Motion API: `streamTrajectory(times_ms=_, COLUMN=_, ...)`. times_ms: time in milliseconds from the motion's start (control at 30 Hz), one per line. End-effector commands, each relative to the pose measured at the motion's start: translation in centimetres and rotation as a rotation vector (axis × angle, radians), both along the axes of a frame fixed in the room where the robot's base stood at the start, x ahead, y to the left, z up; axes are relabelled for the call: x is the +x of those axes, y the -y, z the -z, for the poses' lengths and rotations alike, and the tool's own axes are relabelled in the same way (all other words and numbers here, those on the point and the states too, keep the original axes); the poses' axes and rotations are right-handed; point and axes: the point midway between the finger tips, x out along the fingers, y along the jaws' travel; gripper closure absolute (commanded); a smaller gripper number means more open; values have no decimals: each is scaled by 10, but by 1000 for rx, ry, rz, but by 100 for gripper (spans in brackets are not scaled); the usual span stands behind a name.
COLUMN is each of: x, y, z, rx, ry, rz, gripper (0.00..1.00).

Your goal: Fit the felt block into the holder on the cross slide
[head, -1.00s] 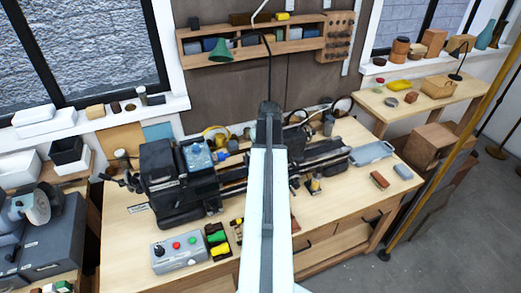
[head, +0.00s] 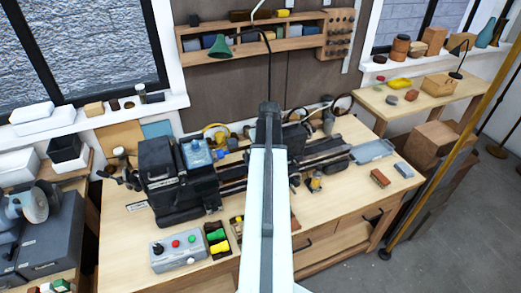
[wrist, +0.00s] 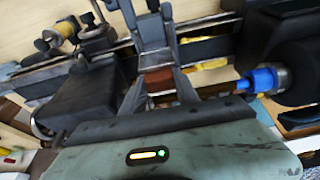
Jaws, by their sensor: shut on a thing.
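In the wrist view my gripper (wrist: 158,92) is shut on a reddish-brown block, which I take to be the felt block (wrist: 157,79). The block sits between the two grey fingers. Just beyond it stands a grey metal upright (wrist: 152,35), apparently the holder on the cross slide; the block's tip is close to it, and I cannot tell whether they touch. In the head view my own arm covers the gripper, the block and the middle of the lathe (head: 170,180).
A blue part (wrist: 262,78) in the dark chuck lies right of my fingers in the wrist view. In the head view a control box (head: 178,249) stands at the bench front. A brown block (head: 380,178) and a grey block (head: 403,170) lie at right, with bare bench around them.

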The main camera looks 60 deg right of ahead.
Motion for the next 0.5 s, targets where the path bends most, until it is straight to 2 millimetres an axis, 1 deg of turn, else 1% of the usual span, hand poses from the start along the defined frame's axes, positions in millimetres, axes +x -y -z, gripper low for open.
streamTrajectory(times_ms=333, x=0, y=0, z=6, rx=0, ry=0, rz=0, gripper=100)
streamTrajectory(times_ms=367, x=0, y=0, z=5, rx=0, ry=0, rz=0, gripper=55)
streamTrajectory(times_ms=400, x=0, y=0, z=5, rx=0, ry=0, rz=0, gripper=44)
streamTrajectory(times_ms=433, x=0, y=0, z=5, rx=0, ry=0, rz=0, gripper=38)
streamTrajectory(times_ms=500, x=0, y=0, z=5, rx=0, ry=0, rz=0, gripper=38)
